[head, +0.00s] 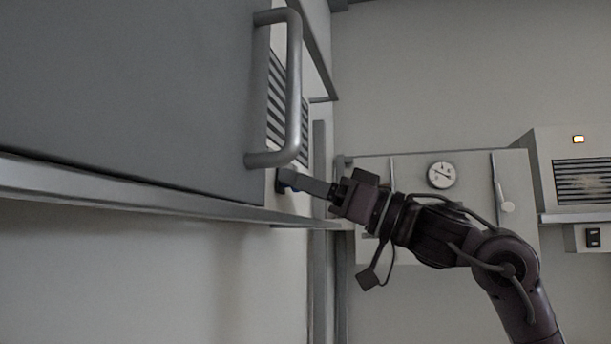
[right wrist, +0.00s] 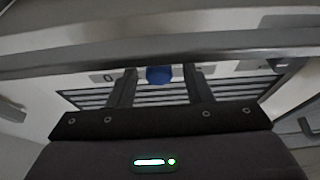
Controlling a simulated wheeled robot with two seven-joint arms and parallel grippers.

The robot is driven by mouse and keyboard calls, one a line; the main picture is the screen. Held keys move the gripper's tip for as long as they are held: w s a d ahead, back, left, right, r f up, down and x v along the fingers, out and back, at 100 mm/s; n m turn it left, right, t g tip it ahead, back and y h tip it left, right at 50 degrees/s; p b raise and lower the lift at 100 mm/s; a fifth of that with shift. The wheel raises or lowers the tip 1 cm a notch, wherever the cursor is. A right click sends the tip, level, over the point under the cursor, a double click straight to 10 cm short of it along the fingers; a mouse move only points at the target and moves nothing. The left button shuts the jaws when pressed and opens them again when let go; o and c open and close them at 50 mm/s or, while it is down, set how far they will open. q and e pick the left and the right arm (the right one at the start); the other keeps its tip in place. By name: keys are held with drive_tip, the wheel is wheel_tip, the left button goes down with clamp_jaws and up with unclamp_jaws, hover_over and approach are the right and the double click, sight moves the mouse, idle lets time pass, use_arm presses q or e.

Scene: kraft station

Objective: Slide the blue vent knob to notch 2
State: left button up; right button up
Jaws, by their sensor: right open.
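The blue vent knob (right wrist: 159,75) shows in the right wrist view, in front of the striped vent grille (right wrist: 90,98). The two fingers of my right gripper (right wrist: 160,82) stand apart, one on each side of the knob. Gaps show between the fingers and the knob. In the head view my right gripper (head: 292,182) reaches left to the panel below the grille (head: 284,100), and its fingers hide most of the knob. A small mark like a 0 is left of the knob in the wrist view; notch 2 cannot be made out. My left gripper is out of view.
A big grey door (head: 130,90) with a bar handle (head: 293,90) stands just left of and above my right gripper. A metal ledge (head: 150,198) runs below. A white cabinet with a dial (head: 441,175) and a lever (head: 503,200) is behind my arm.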

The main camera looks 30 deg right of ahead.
drive_tip(key=shift+d, duration=0.2)
clamp_jaws()
drive_tip(key=shift+s+a, duration=0.3)
drive_tip(key=shift+a, duration=0.05)
unclamp_jaws()
drive_tip(key=b+v, duration=0.4)
drive_tip(key=v, duration=0.3)
drive_tip(key=shift+s+d+f+b, duration=0.25)
drive_tip(key=shift+b, duration=0.15)
